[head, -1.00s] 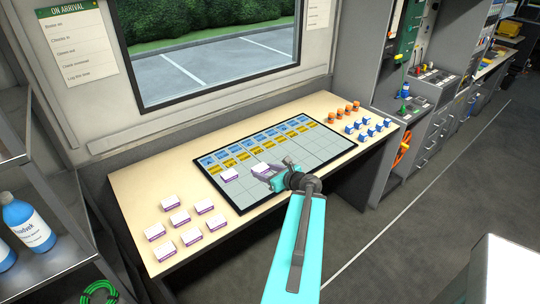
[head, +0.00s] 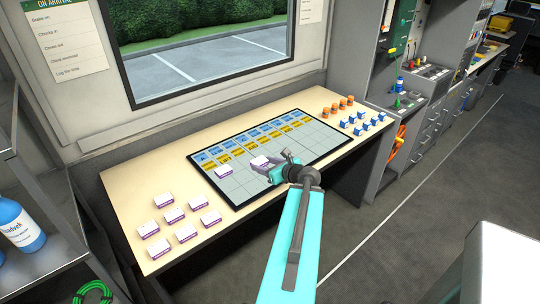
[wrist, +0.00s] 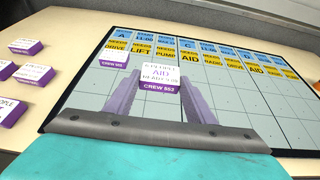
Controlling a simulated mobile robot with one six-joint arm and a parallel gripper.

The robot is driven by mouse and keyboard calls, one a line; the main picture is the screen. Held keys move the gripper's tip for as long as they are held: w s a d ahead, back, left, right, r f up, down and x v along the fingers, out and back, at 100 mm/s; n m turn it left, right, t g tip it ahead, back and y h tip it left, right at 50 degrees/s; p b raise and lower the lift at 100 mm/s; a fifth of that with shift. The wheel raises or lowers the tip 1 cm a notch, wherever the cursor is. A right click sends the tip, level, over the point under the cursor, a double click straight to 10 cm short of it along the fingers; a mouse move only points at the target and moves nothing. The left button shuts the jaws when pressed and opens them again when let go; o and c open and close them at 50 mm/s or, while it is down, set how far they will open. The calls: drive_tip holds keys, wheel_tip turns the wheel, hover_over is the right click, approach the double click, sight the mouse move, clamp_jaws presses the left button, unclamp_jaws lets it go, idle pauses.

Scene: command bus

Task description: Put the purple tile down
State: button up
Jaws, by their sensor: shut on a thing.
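The held purple tile (head: 260,162) has a white top and a purple front edge. In the wrist view the tile (wrist: 160,86) reads "AID" and "CREW 853" and sits between the fingertips of my gripper (wrist: 160,92). My gripper is shut on it, over the board (wrist: 95,105). In the head view my gripper (head: 268,165) is over the middle of the board (head: 240,190). Whether the tile touches the board cannot be told. Another purple tile (head: 223,172) lies on the board to its left, under the "DRIVE" column in the wrist view.
Several purple tiles (head: 174,215) lie on the desk (head: 130,190) left of the board. Orange pieces (head: 338,106) and blue pieces (head: 360,130) stand at its right end. Blue and yellow header cards (head: 256,139) line the board's far side. Board cells to the right are bare.

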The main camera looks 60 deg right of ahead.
drive_tip(key=shift+w+d+f+b, duration=0.25)
drive_tip(key=shift+d+b, duration=0.35)
drive_tip(key=shift+b, duration=2.1)
drive_tip(key=b, duration=0.5)
drive_tip(key=shift+w+d, duration=0.15)
drive_tip(key=shift+d, duration=0.15)
drive_tip(key=d, duration=0.1)
drive_tip(key=w+d, duration=0.1)
drive_tip(key=d, duration=0.1)
drive_tip(key=shift+w, duration=0.2)
drive_tip(key=p, duration=0.1)
hover_over(270, 155)
drive_tip(key=shift+s+a+f, duration=0.2)
drive_tip(key=shift+a+f, duration=0.2)
drive_tip(key=shift+a, duration=0.05)
drive_tip(key=shift+w+d, duration=0.2)
drive_tip(key=shift+d, duration=0.3)
drive_tip(key=shift+a+f+p, duration=0.1)
drive_tip(key=shift+f+p, duration=0.35)
drive_tip(key=shift+f, duration=1.35)
drive_tip(key=shift+f, duration=0.15)
drive_tip(key=o, duration=1)
